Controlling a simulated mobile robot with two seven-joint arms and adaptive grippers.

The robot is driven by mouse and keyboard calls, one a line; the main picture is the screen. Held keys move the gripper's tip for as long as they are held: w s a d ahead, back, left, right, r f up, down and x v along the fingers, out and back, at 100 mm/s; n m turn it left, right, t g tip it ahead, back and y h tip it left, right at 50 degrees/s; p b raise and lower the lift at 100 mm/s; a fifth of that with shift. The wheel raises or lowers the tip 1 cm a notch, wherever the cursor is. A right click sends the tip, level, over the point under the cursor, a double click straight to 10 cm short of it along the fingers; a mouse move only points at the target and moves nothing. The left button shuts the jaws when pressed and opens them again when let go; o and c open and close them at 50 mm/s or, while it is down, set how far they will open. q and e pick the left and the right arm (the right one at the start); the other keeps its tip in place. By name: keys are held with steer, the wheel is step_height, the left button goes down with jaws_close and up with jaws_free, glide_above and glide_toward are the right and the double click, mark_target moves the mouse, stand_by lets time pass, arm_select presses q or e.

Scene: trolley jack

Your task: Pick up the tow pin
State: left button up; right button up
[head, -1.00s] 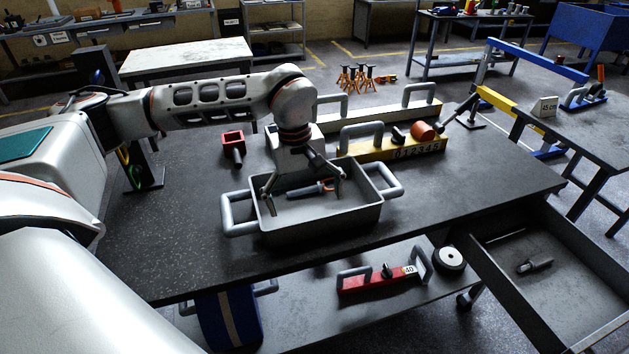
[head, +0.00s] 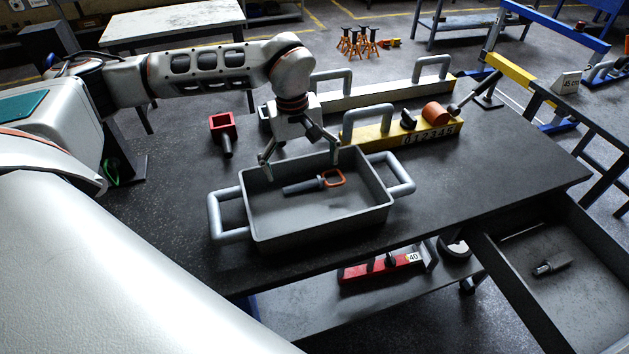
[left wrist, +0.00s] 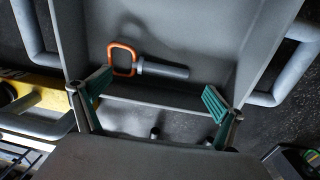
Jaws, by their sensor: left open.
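The tow pin, a grey rod with an orange loop handle (head: 318,183), lies on the floor of a grey tray (head: 320,227) with two side handles. In the left wrist view the pin (left wrist: 165,69) lies flat, its orange loop to the left. My left gripper (head: 300,158) is open and empty, pointing down near the tray's back wall. In the head view it appears behind the pin, apart from it. In the left wrist view its teal-padded fingers (left wrist: 158,90) stand apart, with the pin beyond them. My right gripper is not in view.
A red socket-like tool (head: 223,127) lies behind the tray. A yellow numbered bar (head: 385,138) and a white handled bar (head: 375,97) lie at the back right. An open drawer (head: 575,290) at the right holds a small dark part. The tabletop right of the tray is clear.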

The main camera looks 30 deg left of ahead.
mark_target(313, 183)
arm_select(q)
step_height(313, 183, down, 5)
steer(key=shift+w+f, duration=0.1)
steer(key=shift+w, duration=0.05)
steer(key=c, duration=1.4)
